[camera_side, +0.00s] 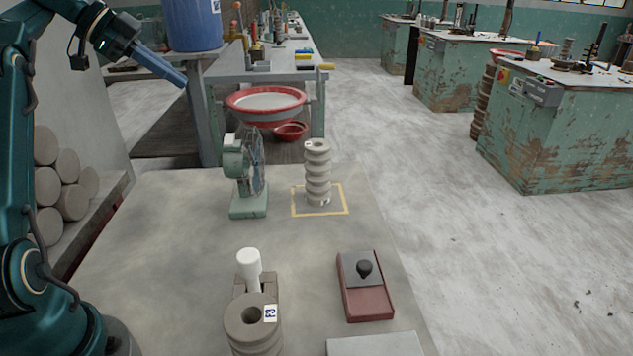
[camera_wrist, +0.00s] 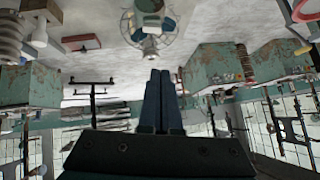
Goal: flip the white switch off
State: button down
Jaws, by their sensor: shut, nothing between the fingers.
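The white switch (camera_side: 250,264) is a thick white lever on a grey-brown base at the front of the table in the side view. It stands up, leaning slightly; its foot is partly hidden by a stack of clay rings (camera_side: 252,322) in front. In the wrist view, which is upside down, the white lever (camera_wrist: 40,36) shows at the upper left. My gripper (camera_side: 181,80) is high at the upper left in the side view, well above and away from the switch. In the wrist view my gripper's fingers (camera_wrist: 160,75) are together and empty.
A green fan (camera_side: 248,172) stands mid-table, beside a clay ring stack (camera_side: 317,172) within a yellow outline. A red box with a black knob (camera_side: 365,285) lies right of the switch. A pale slab (camera_side: 375,345) lies at the front edge. Bare table lies between the fan and switch.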

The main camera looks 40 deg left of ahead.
send_over(233, 136)
jog(key=s+a, duration=0.2)
jog(key=s, duration=0.1)
notch_tip(233, 136, down, 6)
jog(key=shift+w+a+f, duration=0.1)
jog(key=shift+w+f, duration=0.1)
jog(key=shift+f, duration=0.5)
jog(key=shift+w+f, duration=0.2)
jog(key=shift+f, duration=0.5)
jog(key=shift+w+a+f, duration=0.1)
jog(key=shift+w+f, duration=0.1)
jog(key=shift+f, duration=0.5)
jog(key=shift+w+a+f, duration=0.15)
jog(key=shift+f, duration=0.2)
jog(key=shift+s+d+r, duration=0.15)
jog(key=shift+s+d, duration=0.4)
jog(key=shift+d, duration=0.05)
jog(key=shift+r, duration=0.1)
